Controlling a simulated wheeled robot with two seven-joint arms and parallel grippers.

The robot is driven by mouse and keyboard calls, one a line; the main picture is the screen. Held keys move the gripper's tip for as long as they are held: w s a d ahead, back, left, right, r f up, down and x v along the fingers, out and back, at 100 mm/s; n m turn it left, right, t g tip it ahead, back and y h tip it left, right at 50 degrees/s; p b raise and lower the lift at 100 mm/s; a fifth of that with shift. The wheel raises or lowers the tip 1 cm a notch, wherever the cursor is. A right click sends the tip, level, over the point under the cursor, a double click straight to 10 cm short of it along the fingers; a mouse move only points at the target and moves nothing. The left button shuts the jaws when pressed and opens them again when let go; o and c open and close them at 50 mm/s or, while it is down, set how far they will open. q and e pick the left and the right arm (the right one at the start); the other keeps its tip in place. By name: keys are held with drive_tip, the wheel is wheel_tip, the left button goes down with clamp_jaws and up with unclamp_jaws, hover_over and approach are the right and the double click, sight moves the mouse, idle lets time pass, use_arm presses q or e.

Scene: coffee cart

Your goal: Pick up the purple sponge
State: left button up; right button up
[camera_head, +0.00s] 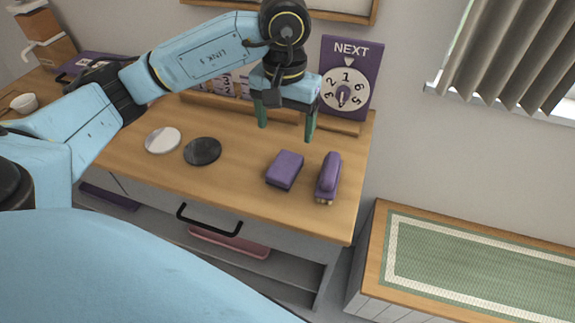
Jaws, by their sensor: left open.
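The purple sponge (285,170) is a small block lying on the wooden top of the cart (240,190), near its front right part. My left gripper (287,132) points down above the cart top, behind and above the sponge. Its two green fingers are spread apart with nothing between them, and they do not touch the sponge. My right gripper is not in view.
A purple brush-like object (328,175) lies close to the right of the sponge. A white disc (163,140) and a black disc (202,151) lie to the left. A purple "NEXT" dial sign (348,78) stands behind. A green-topped bench (480,262) is at right.

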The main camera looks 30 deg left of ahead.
sight(285, 165)
use_arm(q)
wheel_tip(285, 165, down, 12)
drive_tip(key=shift+f+b, duration=0.1)
drive_tip(key=shift+b, duration=0.2)
drive_tip(key=shift+c, duration=0.5)
drive_tip(key=c, duration=0.9)
